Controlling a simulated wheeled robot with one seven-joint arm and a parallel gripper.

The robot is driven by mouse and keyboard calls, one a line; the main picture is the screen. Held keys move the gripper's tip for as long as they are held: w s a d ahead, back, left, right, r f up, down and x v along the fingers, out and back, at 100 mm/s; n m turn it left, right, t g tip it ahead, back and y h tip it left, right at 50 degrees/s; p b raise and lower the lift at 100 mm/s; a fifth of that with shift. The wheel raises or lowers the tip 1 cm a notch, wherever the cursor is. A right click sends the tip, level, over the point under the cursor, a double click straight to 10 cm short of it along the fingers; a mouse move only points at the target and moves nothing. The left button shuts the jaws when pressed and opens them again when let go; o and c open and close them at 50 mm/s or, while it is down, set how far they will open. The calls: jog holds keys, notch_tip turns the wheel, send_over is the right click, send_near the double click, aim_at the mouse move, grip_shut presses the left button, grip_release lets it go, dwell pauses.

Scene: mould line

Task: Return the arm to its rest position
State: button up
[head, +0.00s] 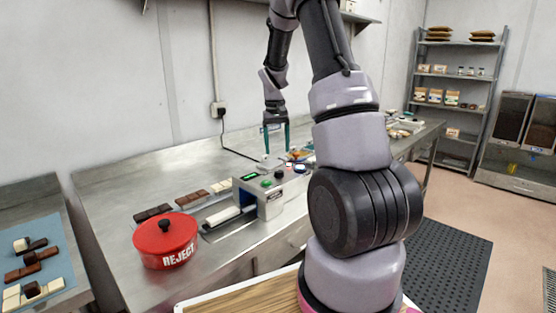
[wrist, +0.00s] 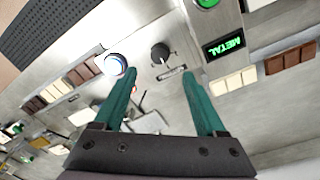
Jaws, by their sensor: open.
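My gripper (head: 276,137) hangs from my arm above the metal bench, with its two green fingers pointing down. In the wrist view my gripper (wrist: 160,90) has its fingers spread apart, and nothing is held between them. The fingertips are near the control side of a grey metal detector (head: 266,192), apparently above it and apart from it.
A red lidded pot (head: 165,242) marked REJECT stands on the bench (head: 105,185) left of the detector. Chocolate bars (head: 205,194) lie behind it. A blue mat (head: 40,240) with chocolate pieces is at far left. A shelf rack (head: 455,75) stands at back right.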

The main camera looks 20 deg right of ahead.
jog(key=shift+r, duration=1.15)
jog(key=s+a+r+t+y, duration=0.1)
jog(key=s+a+r+t, duration=0.1)
jog(key=s+a+r, duration=0.4)
jog(key=s+a+r+t, duration=0.15)
jog(key=s+r, duration=0.25)
jog(key=r, duration=0.4)
jog(key=s+a+r+t, duration=0.2)
jog(key=s+a+r, duration=0.1)
jog(key=s, duration=0.6)
jog(key=s+a+r+m+t+y, duration=0.1)
jog(key=s+a+r+t, duration=0.1)
jog(key=s, duration=0.6)
jog(key=shift+s+a+r+y, duration=0.35)
jog(key=shift+a+r, duration=0.1)
jog(key=shift+a, duration=0.6)
